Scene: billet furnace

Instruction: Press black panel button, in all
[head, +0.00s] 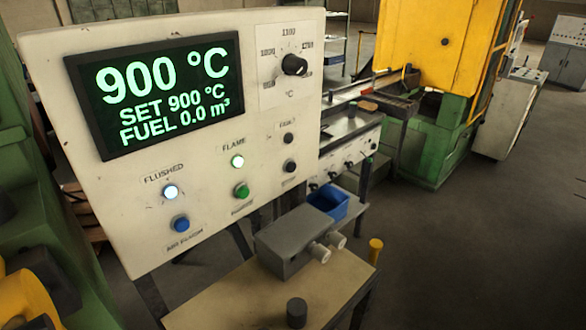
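The white control panel (215,225) stands upright at the left and middle of the head view. Its black button (290,166) is at the lower right of the panel, under a dark, unlit lamp (288,138) whose label seems to read "FAULT". A green button (241,190) sits under the lit FLAME lamp (237,161), and a blue button (181,224) under the lit FLUSHED lamp (170,192). A black dial knob (294,65) is higher up. The display (155,95) reads 900 °C, SET 900 °C, FUEL 0.0 m³. Neither gripper shows.
A small table (230,295) below the panel holds a grey box (291,243) with two pale knobs and a dark cylinder (296,313). A blue bin (328,203) is behind. A yellow and green machine (430,60) stands at the back. Floor at the right is clear.

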